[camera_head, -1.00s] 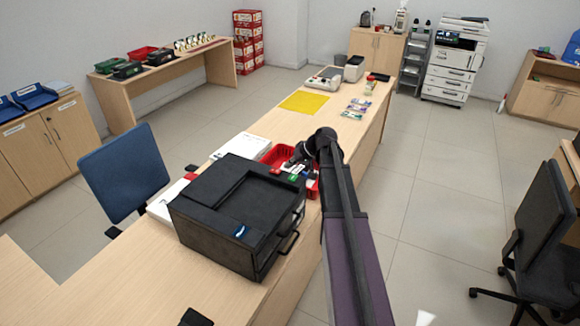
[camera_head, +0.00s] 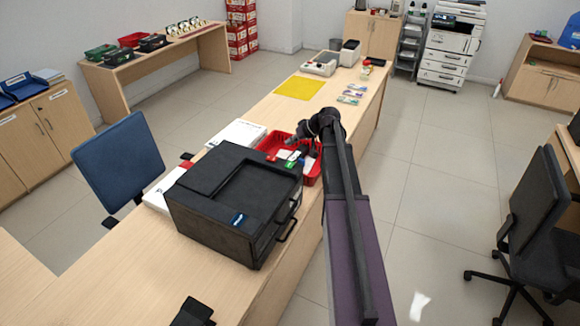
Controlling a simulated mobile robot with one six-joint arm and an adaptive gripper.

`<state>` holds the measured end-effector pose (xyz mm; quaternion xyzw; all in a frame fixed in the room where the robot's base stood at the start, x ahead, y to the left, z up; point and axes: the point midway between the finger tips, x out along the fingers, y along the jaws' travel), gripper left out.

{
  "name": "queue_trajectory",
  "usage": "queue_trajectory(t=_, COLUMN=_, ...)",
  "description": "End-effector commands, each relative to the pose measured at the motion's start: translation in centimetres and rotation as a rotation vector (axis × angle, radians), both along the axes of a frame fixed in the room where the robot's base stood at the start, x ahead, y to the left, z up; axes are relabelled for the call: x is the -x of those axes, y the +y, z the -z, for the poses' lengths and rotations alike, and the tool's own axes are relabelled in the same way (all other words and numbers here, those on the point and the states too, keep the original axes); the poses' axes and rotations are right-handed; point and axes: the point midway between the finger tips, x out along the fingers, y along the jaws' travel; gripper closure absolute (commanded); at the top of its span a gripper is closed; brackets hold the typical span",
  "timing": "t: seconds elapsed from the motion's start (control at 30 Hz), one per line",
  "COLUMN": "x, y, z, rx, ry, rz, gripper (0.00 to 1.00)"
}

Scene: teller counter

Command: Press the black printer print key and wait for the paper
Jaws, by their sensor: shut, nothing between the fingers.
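The black printer (camera_head: 215,225) stands on the near part of the wooden counter. I cannot make out a separate print key at this size. No paper shows on the printer's top. My gripper (camera_head: 291,147) is small in view, beyond the printer's far right corner and over or near the red tray. It appears shut and empty, apart from the printer. My arm reaches up from the bottom right, along the counter's right edge.
A red tray (camera_head: 273,142) with small items sits just behind the printer. White paper stacks (camera_head: 238,132) lie left of it. A yellow mat (camera_head: 298,88) lies farther along the counter (camera_head: 250,104). A black object (camera_head: 193,313) is at the bottom edge. A blue chair (camera_head: 118,160) stands left.

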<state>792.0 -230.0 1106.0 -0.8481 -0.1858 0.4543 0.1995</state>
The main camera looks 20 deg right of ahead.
Motion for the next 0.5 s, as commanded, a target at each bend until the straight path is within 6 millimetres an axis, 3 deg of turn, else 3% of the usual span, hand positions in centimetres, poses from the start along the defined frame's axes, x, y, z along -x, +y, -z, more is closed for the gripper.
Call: queue_trajectory(t=0.5, x=0.0, y=-0.1, z=4.5, rx=0.0, ry=0.001, rz=0.001, gripper=1.0)
